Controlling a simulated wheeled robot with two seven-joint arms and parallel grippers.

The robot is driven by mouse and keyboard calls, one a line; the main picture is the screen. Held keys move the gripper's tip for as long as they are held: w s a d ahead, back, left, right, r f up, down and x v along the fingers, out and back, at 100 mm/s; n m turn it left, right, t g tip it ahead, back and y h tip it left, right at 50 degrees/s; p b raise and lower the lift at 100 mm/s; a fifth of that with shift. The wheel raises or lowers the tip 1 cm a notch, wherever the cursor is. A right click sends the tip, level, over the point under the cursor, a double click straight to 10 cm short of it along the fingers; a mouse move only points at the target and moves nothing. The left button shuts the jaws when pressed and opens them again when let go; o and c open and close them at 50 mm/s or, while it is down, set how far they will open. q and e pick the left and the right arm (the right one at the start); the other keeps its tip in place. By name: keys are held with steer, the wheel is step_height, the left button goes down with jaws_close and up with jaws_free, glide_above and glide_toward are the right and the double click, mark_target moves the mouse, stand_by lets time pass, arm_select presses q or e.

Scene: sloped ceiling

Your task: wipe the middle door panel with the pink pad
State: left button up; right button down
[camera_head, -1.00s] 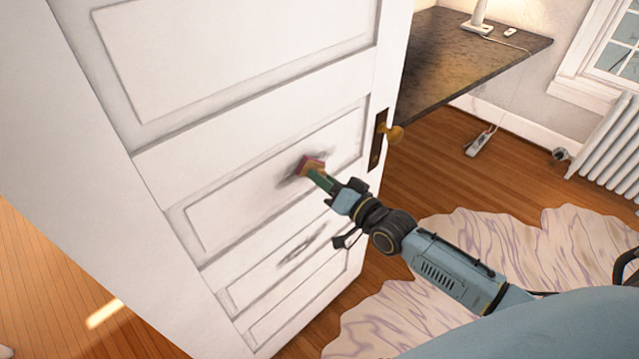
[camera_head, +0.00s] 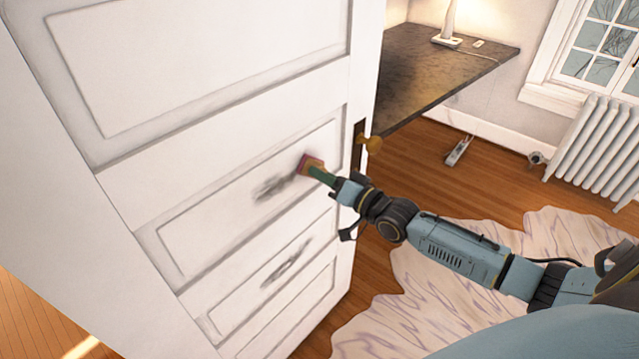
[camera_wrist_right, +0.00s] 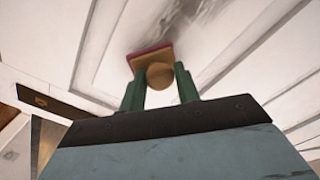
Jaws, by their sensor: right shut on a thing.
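The white door (camera_head: 120,170) stands at the left and centre of the head view. Its middle panel (camera_head: 200,228) carries a dark grey smudge (camera_head: 272,188). My right gripper (camera_head: 322,176) is shut on the pink pad (camera_head: 308,164), at the right end of the smudge. In the right wrist view the pad (camera_wrist_right: 150,52) has a pink face and a tan backing with a round tan knob (camera_wrist_right: 160,75) between the green fingers. The pad is at or very close to the panel; exact contact cannot be told. My left gripper is not in view.
A lower panel has another dark mark (camera_head: 288,262). A dark tabletop (camera_head: 440,75) is behind the door. A pale rug (camera_head: 430,290) covers the floor, and a radiator (camera_head: 590,150) stands at right.

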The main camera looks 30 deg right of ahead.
steer(key=shift+w+d+f+b, duration=0.1)
steer(key=shift+w+d+b, duration=0.15)
steer(key=shift+d+b, duration=0.35)
steer(key=shift+w+d+b, duration=0.2)
steer(key=shift+d+b, duration=0.15)
steer(key=shift+d, duration=0.45)
steer(key=shift+s+a+p, duration=0.25)
steer(key=shift+a+p, duration=0.5)
steer(key=shift+p, duration=0.05)
steer(key=shift+s+a+p, duration=0.2)
steer(key=shift+a+p, duration=0.5)
steer(key=shift+p, duration=0.05)
steer(key=shift+s+a+r+p, duration=0.15)
steer(key=shift+s+a+p, duration=0.05)
steer(key=shift+a+p, duration=0.3)
steer(key=shift+s+a+r+p, duration=0.1)
steer(key=shift+s+a+p, duration=0.05)
steer(key=shift+a+p, duration=0.3)
steer(key=s+a+p, duration=0.2)
steer(key=a+p, duration=0.1)
steer(key=a, duration=0.5)
steer(key=s+a+p, duration=0.3)
steer(key=a, duration=0.5)
steer(key=shift+f+p, duration=0.15)
steer(key=shift+p, duration=0.2)
steer(key=shift+s+d, duration=0.1)
steer(key=shift+s, duration=0.05)
